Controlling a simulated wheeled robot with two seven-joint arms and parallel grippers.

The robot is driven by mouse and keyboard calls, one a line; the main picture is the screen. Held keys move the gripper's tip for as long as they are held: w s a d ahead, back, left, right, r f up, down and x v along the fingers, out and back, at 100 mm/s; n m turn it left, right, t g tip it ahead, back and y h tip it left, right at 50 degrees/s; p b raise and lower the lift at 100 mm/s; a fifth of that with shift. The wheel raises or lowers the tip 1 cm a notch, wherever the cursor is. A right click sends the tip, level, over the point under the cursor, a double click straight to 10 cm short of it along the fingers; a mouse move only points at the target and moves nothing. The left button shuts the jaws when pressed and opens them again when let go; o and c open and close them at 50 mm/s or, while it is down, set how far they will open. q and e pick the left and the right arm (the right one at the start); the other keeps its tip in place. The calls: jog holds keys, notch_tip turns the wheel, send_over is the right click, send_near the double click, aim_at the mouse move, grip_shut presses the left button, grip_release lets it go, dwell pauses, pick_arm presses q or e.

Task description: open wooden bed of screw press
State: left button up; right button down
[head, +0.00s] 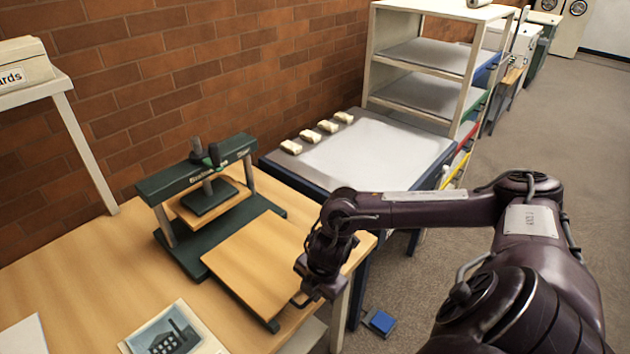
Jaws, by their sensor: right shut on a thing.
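The screw press (196,188) stands on the wooden table against the brick wall. It has a dark green frame, a crossbar and a screw with a dark pressing plate. Its wooden bed (255,262) is a flat light board that sticks out of the frame toward the front right. My right gripper (300,298) is at the bed's front right edge and shut on it. The fingertips are small and partly hidden by the dark wrist. My left gripper is not in view.
A picture card (174,332) and a white sheet (24,336) lie at the table's front. A grey-topped table (372,152) with several small pale blocks stands behind, beside a shelf unit (424,95). A blue object (382,321) is on the floor.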

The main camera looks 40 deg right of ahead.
jog(key=c, duration=1.5)
grip_release()
jog(key=r, duration=0.2)
jog(key=s+r, duration=0.1)
jog(key=r, duration=0.4)
jog(key=shift+s+d+r, duration=0.1)
jog(key=shift+s+r, duration=0.15)
jog(key=shift+r, duration=0.1)
